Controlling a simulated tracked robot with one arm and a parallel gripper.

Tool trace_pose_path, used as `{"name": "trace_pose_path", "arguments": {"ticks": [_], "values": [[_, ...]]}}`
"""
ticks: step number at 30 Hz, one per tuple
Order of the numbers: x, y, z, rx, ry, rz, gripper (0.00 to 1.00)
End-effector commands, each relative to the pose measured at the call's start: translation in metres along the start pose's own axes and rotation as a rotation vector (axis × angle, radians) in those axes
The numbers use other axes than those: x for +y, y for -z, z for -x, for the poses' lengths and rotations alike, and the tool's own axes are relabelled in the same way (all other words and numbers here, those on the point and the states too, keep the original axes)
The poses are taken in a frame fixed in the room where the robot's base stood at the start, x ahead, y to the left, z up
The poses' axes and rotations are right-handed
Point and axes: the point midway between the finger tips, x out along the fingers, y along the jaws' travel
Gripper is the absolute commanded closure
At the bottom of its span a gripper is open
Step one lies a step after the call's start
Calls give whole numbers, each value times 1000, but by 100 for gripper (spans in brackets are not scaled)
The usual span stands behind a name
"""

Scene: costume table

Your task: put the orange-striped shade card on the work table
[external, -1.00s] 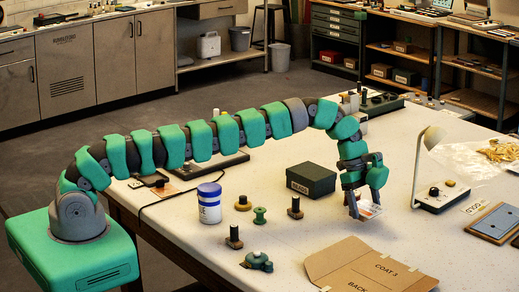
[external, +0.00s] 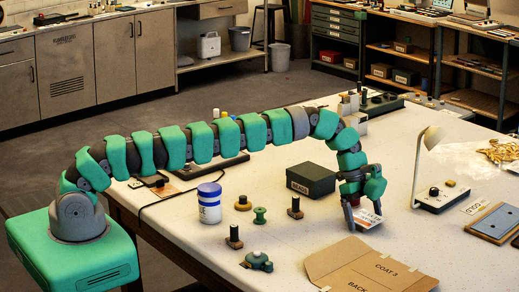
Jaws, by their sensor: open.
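The shade card (external: 367,220) is a small pale card with some orange-red on it, under my gripper on the right half of the work table (external: 290,240). It looks flat on the table top, though the fingers hide part of it. My gripper (external: 364,219) is open and points down, one finger at the card's left side and the other at its right. Whether a finger still touches the card cannot be told.
A dark green box (external: 311,180) stands left of my gripper, and a desk lamp (external: 430,165) stands to the right. A cardboard pattern piece (external: 365,265) lies in front.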

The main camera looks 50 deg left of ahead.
Motion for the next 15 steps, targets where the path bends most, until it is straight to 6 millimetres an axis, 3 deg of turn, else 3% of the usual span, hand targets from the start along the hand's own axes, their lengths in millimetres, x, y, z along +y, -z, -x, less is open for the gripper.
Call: {"name": "trace_pose_path", "arguments": {"ticks": [8,15], "values": [[-1,0,16,1,1,0,2],[-2,1,56,2,6,-1,2]]}}
